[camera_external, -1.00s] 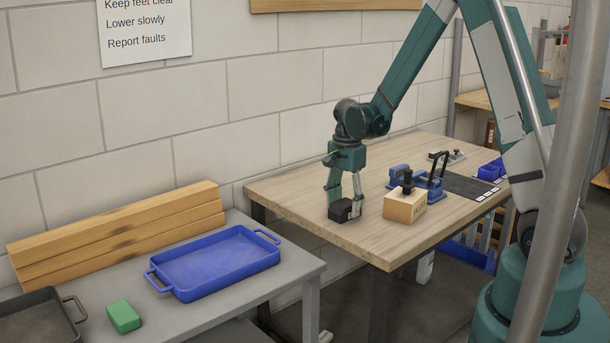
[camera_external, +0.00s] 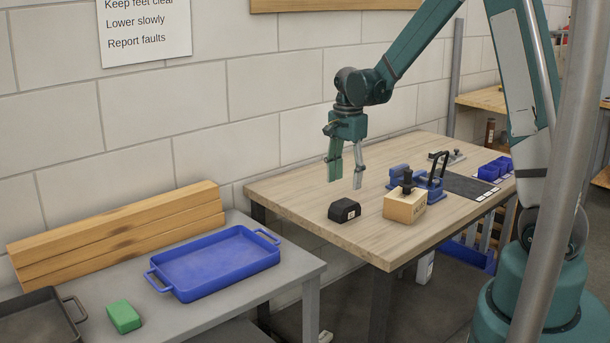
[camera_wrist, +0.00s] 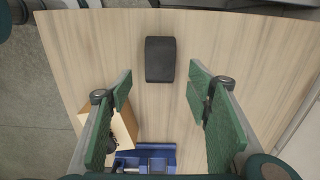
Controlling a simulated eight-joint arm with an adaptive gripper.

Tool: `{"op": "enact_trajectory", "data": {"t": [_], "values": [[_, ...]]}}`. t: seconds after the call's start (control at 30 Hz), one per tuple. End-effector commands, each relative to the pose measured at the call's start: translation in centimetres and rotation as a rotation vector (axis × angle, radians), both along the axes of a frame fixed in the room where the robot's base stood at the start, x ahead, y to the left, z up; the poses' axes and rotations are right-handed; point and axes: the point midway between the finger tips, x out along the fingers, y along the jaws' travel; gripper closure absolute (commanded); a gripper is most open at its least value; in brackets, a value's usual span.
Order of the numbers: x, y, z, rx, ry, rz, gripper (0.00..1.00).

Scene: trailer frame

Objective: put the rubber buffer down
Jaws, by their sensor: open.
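A wooden block with a black knob (camera_external: 405,205) stands right of the buffer. Behind it are a blue vise (camera_external: 399,175), a dark mat (camera_external: 462,186) and small blue bins (camera_external: 490,171). On the grey table are a blue tray (camera_external: 168,283), a green block (camera_external: 123,316) and stacked timber (camera_external: 120,236).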

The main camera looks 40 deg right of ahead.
Motion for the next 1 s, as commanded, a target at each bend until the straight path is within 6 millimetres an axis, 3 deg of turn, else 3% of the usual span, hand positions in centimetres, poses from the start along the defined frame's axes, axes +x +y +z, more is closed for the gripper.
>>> {"op": "enact_trajectory", "data": {"t": [0.3, 1.0], "values": [[0.0, 0.0, 2.6, 0.0, 0.0, 0.0, 0.5], [0.0, 0.0, 2.9, 0.0, 0.0, 0.001, 0.5]]}}
